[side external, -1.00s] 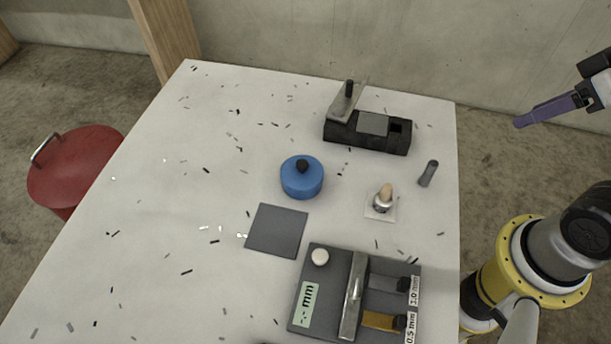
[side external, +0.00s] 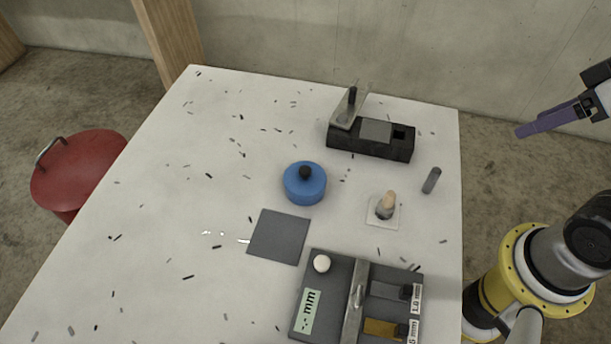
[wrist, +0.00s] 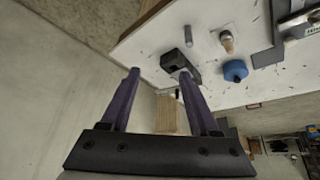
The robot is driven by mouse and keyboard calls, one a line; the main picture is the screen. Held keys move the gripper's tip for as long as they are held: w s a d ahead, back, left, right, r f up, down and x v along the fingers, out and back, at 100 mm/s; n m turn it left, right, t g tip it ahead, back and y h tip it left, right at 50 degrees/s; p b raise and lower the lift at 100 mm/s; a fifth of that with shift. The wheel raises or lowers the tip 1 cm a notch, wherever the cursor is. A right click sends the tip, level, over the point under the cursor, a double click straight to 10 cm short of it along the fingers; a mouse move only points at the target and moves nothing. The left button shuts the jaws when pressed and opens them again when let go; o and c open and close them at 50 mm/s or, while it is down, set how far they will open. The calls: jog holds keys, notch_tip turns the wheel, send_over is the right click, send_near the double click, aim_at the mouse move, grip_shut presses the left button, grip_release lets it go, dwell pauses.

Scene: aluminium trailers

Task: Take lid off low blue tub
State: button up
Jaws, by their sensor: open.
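The low blue tub (side external: 305,188) stands on the white table, with a lid on it that has a black knob (side external: 305,172). It also shows in the wrist view (wrist: 235,71), beyond my fingers to the upper right. My gripper (side external: 522,132) is off the right side of the table in the side view, well apart from the tub. In the wrist view my gripper's two purple fingers (wrist: 160,80) are spread wide with nothing between them.
A black block with a metal clamp (side external: 370,140) stands behind the tub. A dark square plate (side external: 278,237) lies in front. A brush-like piece on a white pad (side external: 385,210), a grey cylinder (side external: 431,181) and a grey gauge fixture (side external: 340,300) are to the right. Small dark chips are scattered about.

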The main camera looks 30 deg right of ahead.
jog(key=w+a+r+n+y, duration=0.1)
jog(key=w+a+r+n, duration=0.2)
jog(key=w+r+n, duration=0.5)
jog(key=n+g, duration=0.6)
jog(key=n, duration=0.6)
send_over(305, 169)
jog(key=f, duration=1.9)
jog(key=shift+s+d, duration=0.15)
jog(key=shift+d, duration=0.1)
jog(key=shift+a+f, duration=0.2)
jog(key=shift+f, duration=2.6)
grip_shut()
